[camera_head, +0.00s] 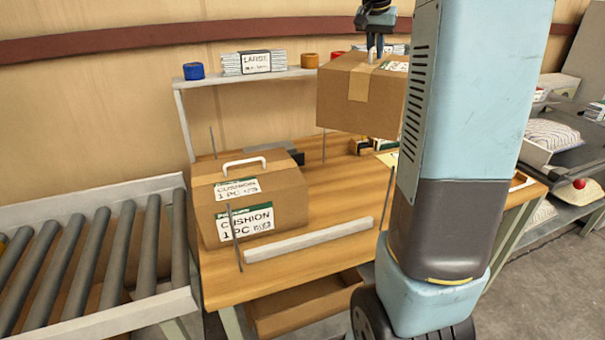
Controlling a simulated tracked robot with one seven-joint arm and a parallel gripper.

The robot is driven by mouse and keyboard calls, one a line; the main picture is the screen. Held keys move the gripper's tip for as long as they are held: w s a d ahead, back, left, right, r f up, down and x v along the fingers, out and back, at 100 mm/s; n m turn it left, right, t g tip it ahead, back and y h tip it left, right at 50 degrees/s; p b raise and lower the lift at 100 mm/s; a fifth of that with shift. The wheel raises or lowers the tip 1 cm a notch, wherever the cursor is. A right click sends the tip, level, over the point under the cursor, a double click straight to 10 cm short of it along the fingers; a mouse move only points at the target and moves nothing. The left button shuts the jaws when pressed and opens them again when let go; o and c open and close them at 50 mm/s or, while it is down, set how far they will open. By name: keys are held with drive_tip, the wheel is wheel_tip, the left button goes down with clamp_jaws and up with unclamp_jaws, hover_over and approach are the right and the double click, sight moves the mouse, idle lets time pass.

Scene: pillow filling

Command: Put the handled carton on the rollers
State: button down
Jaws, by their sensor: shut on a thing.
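A brown carton with a white handle (246,197) and "CUSHION 1 PC" labels stands closed on the left part of the wooden table. A second brown carton (352,108), with a tape strip and a label on its top, hangs above the back of the table. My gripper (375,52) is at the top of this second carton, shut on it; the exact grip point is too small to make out. My arm hides the second carton's right side. The roller conveyor (97,262) is at the left, beside the table, and its visible rollers are bare.
Thin upright rods and a pale bar (308,238) stand around the handled carton on the table (335,275). A shelf behind holds a blue tape roll (194,71), an orange roll (310,60) and a stack marked LARGE (252,63). Racks with pillows (551,135) are at right.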

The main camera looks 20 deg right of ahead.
wheel_tip(320, 180, down, 28)
drive_tip(key=shift+w+a+r, duration=0.15)
drive_tip(key=shift+a+r, duration=0.05)
drive_tip(key=shift+a, duration=0.1)
idle(0.5)
drive_tip(key=c, duration=1.1)
unclamp_jaws()
